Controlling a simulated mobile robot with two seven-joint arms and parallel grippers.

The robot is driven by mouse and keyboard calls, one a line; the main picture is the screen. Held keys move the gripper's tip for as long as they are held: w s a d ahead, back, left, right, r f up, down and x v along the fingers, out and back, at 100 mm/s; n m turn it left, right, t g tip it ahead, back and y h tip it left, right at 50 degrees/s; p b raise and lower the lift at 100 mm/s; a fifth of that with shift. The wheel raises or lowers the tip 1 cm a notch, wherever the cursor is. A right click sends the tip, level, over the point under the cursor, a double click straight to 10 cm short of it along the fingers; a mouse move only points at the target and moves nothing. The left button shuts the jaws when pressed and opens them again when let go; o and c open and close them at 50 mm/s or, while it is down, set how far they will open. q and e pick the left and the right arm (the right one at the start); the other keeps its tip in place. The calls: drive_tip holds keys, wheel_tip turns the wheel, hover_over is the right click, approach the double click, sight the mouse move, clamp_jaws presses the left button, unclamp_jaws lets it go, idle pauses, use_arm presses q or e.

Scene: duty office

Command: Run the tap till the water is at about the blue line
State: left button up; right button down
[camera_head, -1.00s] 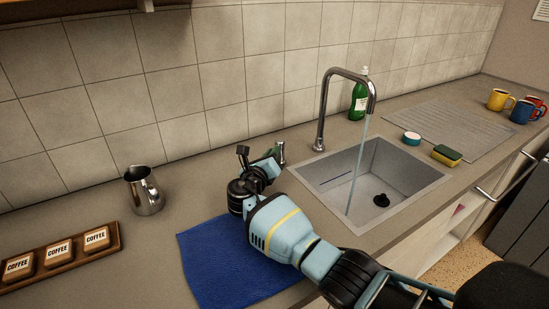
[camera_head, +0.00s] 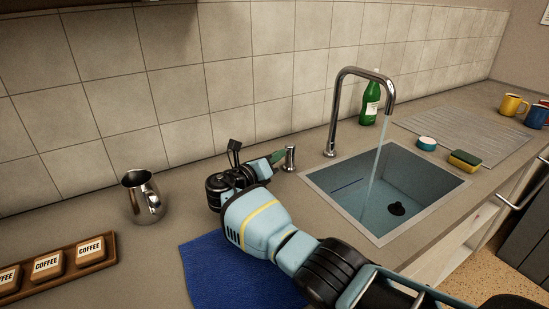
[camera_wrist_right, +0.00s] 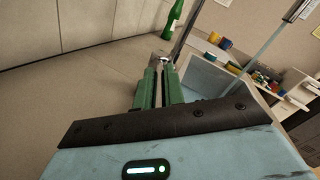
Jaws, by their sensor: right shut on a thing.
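The chrome tap (camera_head: 338,110) arches over the sink (camera_head: 325,200), and a stream of water (camera_head: 377,160) runs from its spout. The basin inside looks tinted pale blue; I cannot make out the water's exact level. The short blue line (camera_head: 348,184) shows on the back-left wall of the basin. A black plug or drain (camera_head: 396,208) shows at the bottom. My right gripper (camera_head: 278,157) is at the small chrome tap lever (camera_head: 290,158) left of the sink. In the right wrist view its green fingers (camera_wrist_right: 160,84) are closed on the lever. My left gripper is out of view.
A green bottle (camera_head: 369,102) stands behind the sink. A white-and-teal tub (camera_head: 427,143) and a sponge (camera_head: 465,159) lie to its right. A metal jug (camera_head: 143,197), coffee tray (camera_head: 108,245) and blue cloth (camera_head: 225,275) are at left. Mugs (camera_head: 513,104) stand far right.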

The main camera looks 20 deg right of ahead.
drive_tip(key=shift+s+f, duration=0.1)
drive_tip(key=shift+f, duration=0.05)
drive_tip(key=c, duration=1.5)
unclamp_jaws()
drive_tip(key=shift+a, duration=0.1)
drive_tip(key=shift+p+v, duration=0.45)
drive_tip(key=shift+v, duration=3.3)
